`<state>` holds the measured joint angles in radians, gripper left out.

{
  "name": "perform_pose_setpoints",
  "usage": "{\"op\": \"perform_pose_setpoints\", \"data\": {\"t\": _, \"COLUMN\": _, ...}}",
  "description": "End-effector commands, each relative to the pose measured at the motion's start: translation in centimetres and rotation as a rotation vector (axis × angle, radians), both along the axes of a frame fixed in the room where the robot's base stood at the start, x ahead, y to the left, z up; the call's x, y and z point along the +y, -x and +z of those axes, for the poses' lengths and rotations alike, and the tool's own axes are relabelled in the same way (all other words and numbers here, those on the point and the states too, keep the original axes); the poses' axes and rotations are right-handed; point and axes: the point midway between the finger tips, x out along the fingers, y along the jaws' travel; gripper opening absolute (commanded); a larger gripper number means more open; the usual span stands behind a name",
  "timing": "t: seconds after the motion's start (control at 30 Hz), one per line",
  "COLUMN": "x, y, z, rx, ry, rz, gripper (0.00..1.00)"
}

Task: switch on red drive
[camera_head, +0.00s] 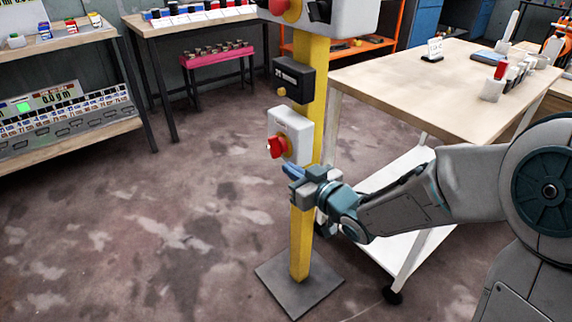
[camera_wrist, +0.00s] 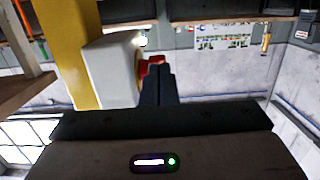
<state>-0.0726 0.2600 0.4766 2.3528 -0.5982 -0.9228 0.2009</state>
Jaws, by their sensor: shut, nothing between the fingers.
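A light grey switch box (camera_head: 290,133) with a red rotary knob (camera_head: 276,146) is mounted on a yellow post (camera_head: 301,245). My gripper (camera_head: 292,173) is just below the box in the head view, with its fingers together and empty. In the wrist view the grey box (camera_wrist: 110,72) is left of my gripper (camera_wrist: 156,72). The red knob (camera_wrist: 154,63) shows just behind the fingertips, which hide part of it. I cannot tell whether the fingertips touch the knob.
A black box (camera_head: 293,80) with a yellow button sits higher on the post, under a larger grey box (camera_head: 335,15) with a red knob. The post's dark base plate (camera_head: 299,285) is on the floor. A wheeled wooden table (camera_head: 440,85) stands to the right. Floor at left is clear.

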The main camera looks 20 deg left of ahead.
Motion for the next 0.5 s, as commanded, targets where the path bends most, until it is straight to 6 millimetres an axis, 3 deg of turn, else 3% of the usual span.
{"op": "perform_pose_setpoints", "data": {"t": 0.03, "x": -1.0, "y": 0.5, "z": 0.4, "rx": 0.003, "ry": 0.003, "rz": -0.001, "gripper": 0.0}}
{"op": "perform_pose_setpoints", "data": {"t": 0.33, "x": -6.3, "y": 3.9, "z": -3.9, "rx": 0.005, "ry": 0.0, "rz": 0.0, "gripper": 0.0}}
{"op": "perform_pose_setpoints", "data": {"t": 0.5, "x": -6.4, "y": 3.8, "z": -4.3, "rx": -0.006, "ry": -0.007, "rz": 0.008, "gripper": 0.0}}
